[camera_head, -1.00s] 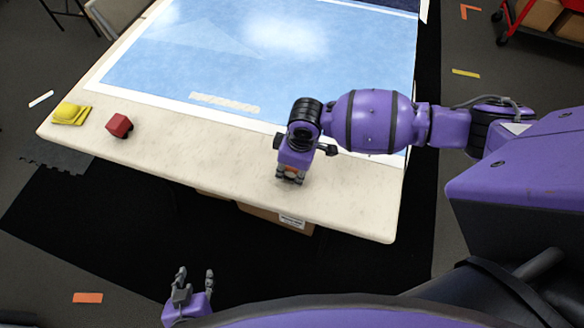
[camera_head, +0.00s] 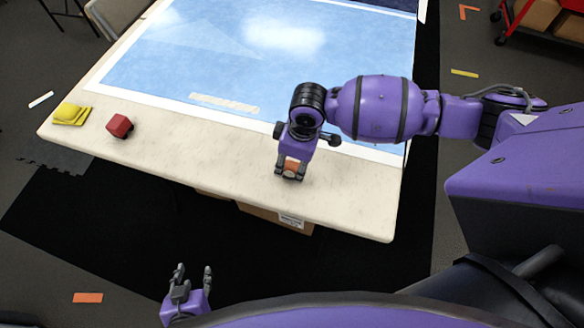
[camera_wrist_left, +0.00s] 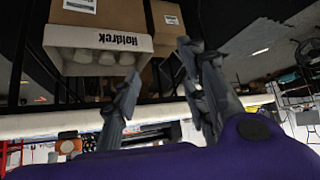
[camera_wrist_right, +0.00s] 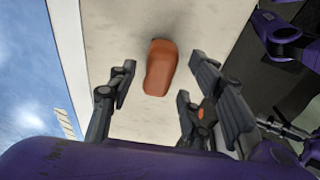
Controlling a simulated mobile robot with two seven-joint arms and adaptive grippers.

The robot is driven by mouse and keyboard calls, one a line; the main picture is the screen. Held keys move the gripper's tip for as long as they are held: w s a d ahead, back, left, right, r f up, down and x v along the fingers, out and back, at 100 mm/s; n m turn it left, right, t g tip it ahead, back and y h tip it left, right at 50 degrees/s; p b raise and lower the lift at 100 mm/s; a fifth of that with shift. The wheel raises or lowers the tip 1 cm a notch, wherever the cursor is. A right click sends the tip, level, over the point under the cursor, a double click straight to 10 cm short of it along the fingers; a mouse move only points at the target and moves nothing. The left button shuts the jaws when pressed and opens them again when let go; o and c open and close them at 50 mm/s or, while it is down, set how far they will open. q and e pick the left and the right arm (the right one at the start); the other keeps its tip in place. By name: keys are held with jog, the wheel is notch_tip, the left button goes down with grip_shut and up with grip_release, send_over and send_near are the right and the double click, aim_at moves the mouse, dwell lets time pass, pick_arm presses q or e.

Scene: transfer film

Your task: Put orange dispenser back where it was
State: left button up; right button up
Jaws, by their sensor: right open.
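The orange dispenser (camera_wrist_right: 159,68) lies on the table's pale border and shows between the fingers in the right wrist view. In the head view only a bit of the orange dispenser (camera_head: 292,165) shows below my right gripper (camera_head: 290,174), which hangs over it near the front edge. My right gripper is open, with its fingers (camera_wrist_right: 165,100) apart to either side of the dispenser and not closed on it. My left gripper (camera_head: 192,272) is open and empty, low in front of the table, away from the dispenser.
The table (camera_head: 210,150) has a blue sheet (camera_head: 250,60) with a taped strip (camera_head: 225,104). A red block (camera_head: 120,126) and a yellow object (camera_head: 72,113) stand at the left end. Boxes (camera_wrist_left: 100,45) sit under the table. The border between red block and right gripper is clear.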

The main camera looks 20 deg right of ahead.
aim_at(297, 167)
jog(key=r, duration=0.7)
jog(key=shift+s+d+r, duration=0.3)
jog(key=shift+d+r, duration=0.05)
jog(key=shift+d, duration=0.05)
jog(key=shift+w, duration=0.1)
dwell(0.4)
dwell(0.5)
